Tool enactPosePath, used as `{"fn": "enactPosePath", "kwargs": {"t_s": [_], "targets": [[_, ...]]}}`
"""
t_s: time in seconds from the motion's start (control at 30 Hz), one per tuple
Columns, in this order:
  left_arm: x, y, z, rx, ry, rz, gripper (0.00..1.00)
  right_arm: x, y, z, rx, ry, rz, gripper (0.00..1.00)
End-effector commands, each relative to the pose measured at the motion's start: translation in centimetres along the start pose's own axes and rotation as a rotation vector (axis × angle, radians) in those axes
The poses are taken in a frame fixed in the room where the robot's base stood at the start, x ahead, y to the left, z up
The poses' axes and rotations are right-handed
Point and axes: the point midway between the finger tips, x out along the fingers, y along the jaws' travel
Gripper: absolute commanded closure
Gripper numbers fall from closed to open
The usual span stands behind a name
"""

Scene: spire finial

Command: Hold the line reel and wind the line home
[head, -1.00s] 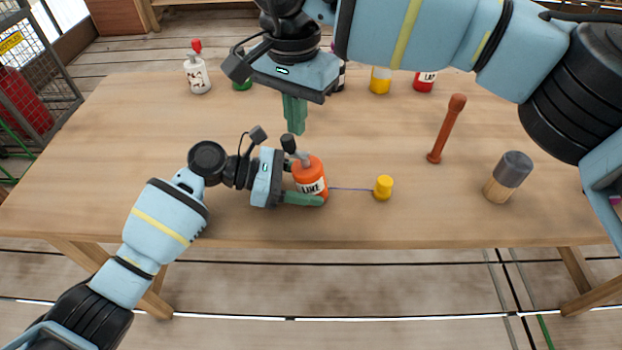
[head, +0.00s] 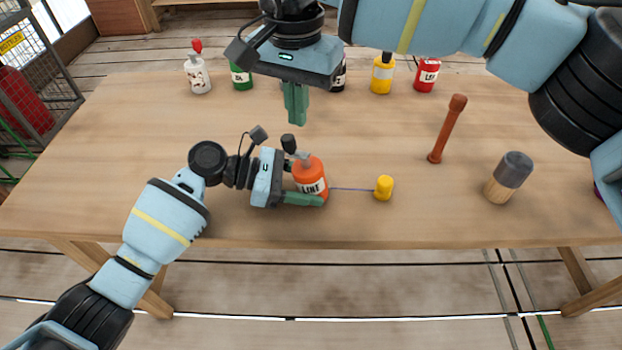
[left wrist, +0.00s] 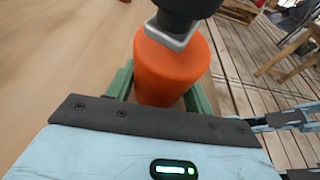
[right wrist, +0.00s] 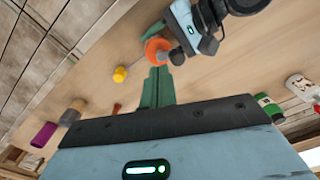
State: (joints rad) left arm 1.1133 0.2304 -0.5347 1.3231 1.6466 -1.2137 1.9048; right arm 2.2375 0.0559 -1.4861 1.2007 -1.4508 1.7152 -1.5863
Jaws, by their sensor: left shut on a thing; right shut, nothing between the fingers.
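The line reel (head: 309,172) is an orange body with a white label and a grey crank arm with a black knob (head: 289,143) on top. It stands on the table near the front edge. My left gripper (head: 305,195) is shut on its body, one green finger in front of it; it also fills the left wrist view (left wrist: 172,75). A thin line (head: 350,189) runs from the reel to a yellow weight (head: 384,187) to its right on the table. My right gripper (head: 295,105) is shut and empty, pointing down above and behind the reel.
On the wooden table (head: 150,140), a brown baton (head: 447,128) and a grey-topped wooden mallet-like piece (head: 508,178) stand to the right. Several bottles line the back, including a white one (head: 197,75), a yellow one (head: 382,74) and a red one (head: 427,74). The left side is clear.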

Motion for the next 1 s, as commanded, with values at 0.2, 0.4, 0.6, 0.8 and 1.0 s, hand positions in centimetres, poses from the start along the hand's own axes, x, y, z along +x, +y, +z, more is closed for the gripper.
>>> {"fn": "enactPosePath", "kwargs": {"t_s": [0.2, 0.4, 0.6, 0.8, 1.0], "targets": [[0.0, 0.0, -0.1, -0.001, 0.003, 0.001, 0.61, -1.4, 0.9, 0.8, -0.263, 0.002, 0.000, 1.00], [0.0, 0.0, -0.1, -0.001, 0.002, 0.001, 0.61, -2.0, 1.4, 1.2, -0.387, -0.001, 0.001, 1.00], [0.0, 0.0, -0.1, -0.001, 0.002, 0.001, 0.61, -1.9, 1.4, 1.3, -0.398, -0.001, 0.002, 1.00], [0.0, 0.0, -0.1, -0.001, 0.002, 0.001, 0.61, -0.5, 1.4, 1.3, -0.397, -0.002, 0.003, 1.00], [0.0, 0.0, -0.1, -0.001, 0.002, 0.000, 0.61, 1.8, 1.4, 1.3, -0.394, -0.001, 0.002, 1.00]]}}
